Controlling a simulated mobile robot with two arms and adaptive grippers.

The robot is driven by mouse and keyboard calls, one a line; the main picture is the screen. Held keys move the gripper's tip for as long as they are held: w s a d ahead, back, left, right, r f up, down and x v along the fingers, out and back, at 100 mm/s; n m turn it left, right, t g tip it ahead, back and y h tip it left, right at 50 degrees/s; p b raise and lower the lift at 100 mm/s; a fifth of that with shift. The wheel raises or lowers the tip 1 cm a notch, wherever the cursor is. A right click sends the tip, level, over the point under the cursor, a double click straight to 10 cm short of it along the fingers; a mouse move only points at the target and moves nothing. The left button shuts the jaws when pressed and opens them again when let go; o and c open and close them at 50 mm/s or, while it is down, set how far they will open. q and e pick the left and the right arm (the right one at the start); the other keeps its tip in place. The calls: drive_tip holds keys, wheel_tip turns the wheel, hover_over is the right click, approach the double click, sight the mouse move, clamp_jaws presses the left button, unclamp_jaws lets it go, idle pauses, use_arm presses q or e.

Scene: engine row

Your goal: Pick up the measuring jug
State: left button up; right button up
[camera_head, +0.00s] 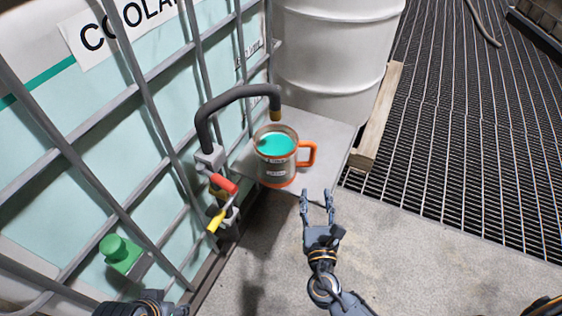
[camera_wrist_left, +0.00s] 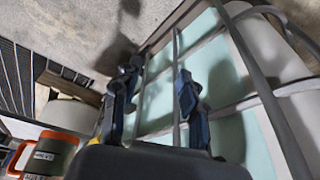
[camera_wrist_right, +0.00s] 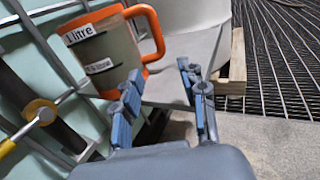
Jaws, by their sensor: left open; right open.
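The measuring jug (camera_head: 277,165) is grey with an orange rim, base and handle, and holds green liquid. It stands upright under the black hose (camera_head: 228,97) of the coolant tank, its handle pointing right. My right gripper (camera_head: 317,194) is open and empty, just in front of and right of the jug, apart from it. In the right wrist view the jug (camera_wrist_right: 103,52) shows its "1 litre" label beyond the open fingers (camera_wrist_right: 160,85). My left gripper (camera_wrist_left: 157,80) is open and empty; the left wrist view shows the jug (camera_wrist_left: 46,158) at its lower left corner.
The caged coolant tank (camera_head: 130,130) fills the left. A tap with red and yellow handles (camera_head: 222,200) juts out beside the jug. A white drum (camera_head: 335,45) stands behind, with a wooden beam (camera_head: 377,120) and floor grating (camera_head: 460,120) at right. The concrete in front is clear.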

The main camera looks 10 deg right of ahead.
sight(313, 161)
drive_tip(key=w, duration=0.4)
drive_tip(key=w+d, duration=0.1)
drive_tip(key=w, duration=0.3)
drive_tip(key=w+d+b, duration=0.1)
drive_tip(key=w, duration=0.4)
drive_tip(key=shift+s, duration=0.1)
clamp_jaws()
drive_tip(key=shift+r, duration=0.15)
